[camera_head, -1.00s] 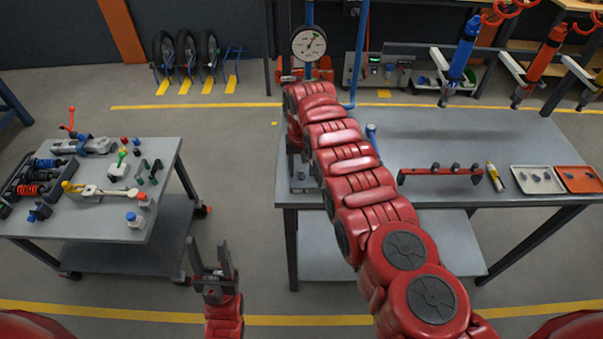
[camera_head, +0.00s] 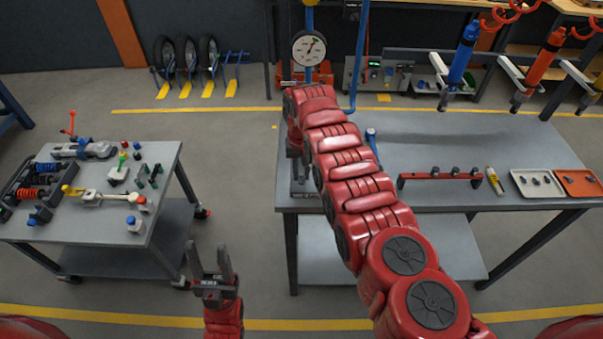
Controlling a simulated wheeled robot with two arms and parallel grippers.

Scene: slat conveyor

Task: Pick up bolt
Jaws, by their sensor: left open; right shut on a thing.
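Small dark bolt-like pieces lie in the white tray (camera_head: 517,190) and the orange tray (camera_head: 594,190) at the right end of the large grey table (camera_head: 500,150). They are too small to tell apart. My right arm reaches across this table. Its gripper (camera_head: 297,176) points down at the table's left edge, below the dial gauge (camera_head: 309,47). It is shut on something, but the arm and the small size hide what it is. My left gripper (camera_head: 211,262) is open and empty, pointing up over the floor between the two tables.
A grey cart (camera_head: 110,232) at the left carries shock absorbers (camera_head: 38,180), clamps and small knobbed parts. Blue (camera_head: 462,55) and orange (camera_head: 540,62) cylinders hang behind.

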